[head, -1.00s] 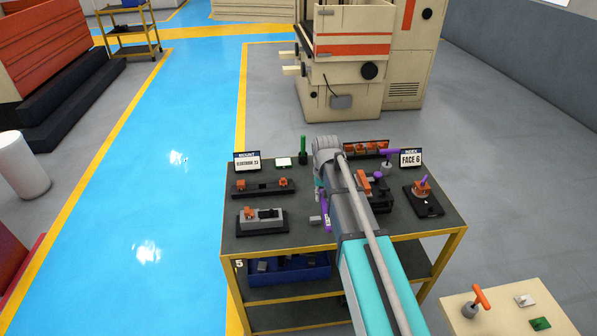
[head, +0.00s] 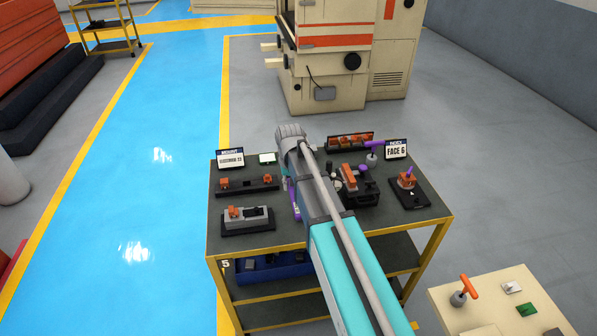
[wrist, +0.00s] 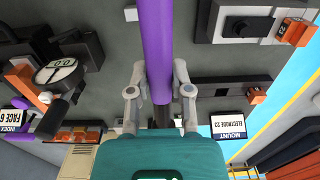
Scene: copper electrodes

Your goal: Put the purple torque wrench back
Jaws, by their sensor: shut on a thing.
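The purple torque wrench (wrist: 157,35) is a long purple bar between my gripper's fingers in the wrist view. My gripper (wrist: 159,78) is shut on it, and the bar runs out past the top of the picture. In the head view a bit of purple (head: 293,196) shows beside my arm over the left middle of the table. My arm hides the fingers there. A T-shaped tool with a purple handle (head: 374,144) stands in a grey round holder at the table's back right. I cannot see an empty holder for the held wrench.
The dark table (head: 300,236) carries a mount sign (head: 230,158), a face 6 sign (head: 396,150), a black rail (head: 247,186) with orange electrodes, a grey vise block (head: 246,215) and an electrode on a black plate (head: 408,190). A dial gauge (wrist: 58,72) shows in the wrist view.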

